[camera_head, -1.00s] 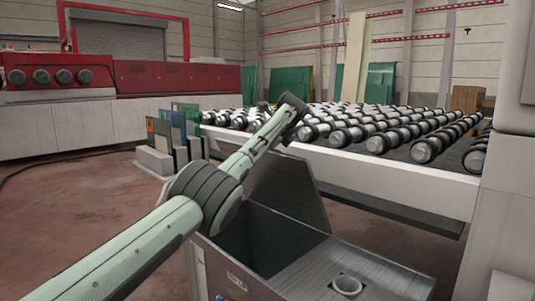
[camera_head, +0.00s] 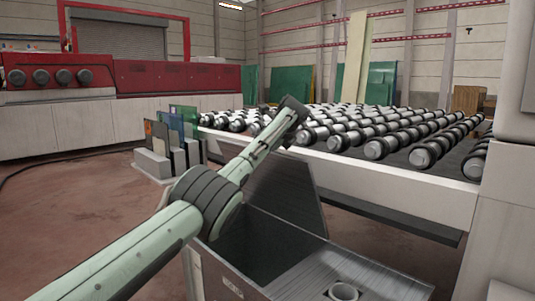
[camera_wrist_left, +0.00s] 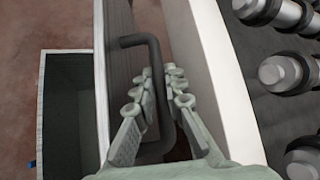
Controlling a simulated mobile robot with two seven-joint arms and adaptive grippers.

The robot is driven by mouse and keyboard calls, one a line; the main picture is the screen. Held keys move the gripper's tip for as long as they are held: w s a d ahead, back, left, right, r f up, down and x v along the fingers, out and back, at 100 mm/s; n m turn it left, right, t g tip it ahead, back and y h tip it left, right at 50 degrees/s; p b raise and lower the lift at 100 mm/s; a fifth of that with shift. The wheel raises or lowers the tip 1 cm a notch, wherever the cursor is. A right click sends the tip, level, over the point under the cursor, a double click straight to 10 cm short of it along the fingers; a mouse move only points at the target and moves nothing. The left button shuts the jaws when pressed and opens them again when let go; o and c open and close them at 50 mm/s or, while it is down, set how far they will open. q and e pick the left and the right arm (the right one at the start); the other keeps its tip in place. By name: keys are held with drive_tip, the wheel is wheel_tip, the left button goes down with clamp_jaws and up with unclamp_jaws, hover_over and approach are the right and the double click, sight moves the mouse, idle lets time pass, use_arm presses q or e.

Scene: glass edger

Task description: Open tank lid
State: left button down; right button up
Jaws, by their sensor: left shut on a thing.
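The grey tank (camera_head: 215,272) stands at the bottom centre of the head view, its dark inside exposed. Its lid (camera_head: 285,190) stands raised and steeply tilted at the back of the opening, beside the roller table. In the left wrist view, the lid's edge (camera_wrist_left: 101,80) runs down the middle, with the tank opening (camera_wrist_left: 70,110) to its left. My left gripper (camera_wrist_left: 160,85) is shut on the dark bent bar handle (camera_wrist_left: 135,40) of the lid.
The roller table (camera_head: 400,185) with several rows of rollers lies close behind the lid. A rack of glass samples (camera_head: 170,145) stands on the floor to the left. A round cup-like fitting (camera_head: 343,292) sits on the tank's top. Open floor lies at left.

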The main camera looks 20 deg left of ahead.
use_arm(q)
drive_tip(key=shift+d+r, duration=0.15)
drive_tip(key=shift+r, duration=0.05)
drive_tip(key=c, duration=1.8)
unclamp_jaws()
drive_tip(key=shift+c, duration=0.2)
drive_tip(key=v, duration=1.2)
drive_tip(key=shift+d, duration=0.1)
drive_tip(key=shift+s+f, duration=0.1)
drive_tip(key=shift+f, duration=0.05)
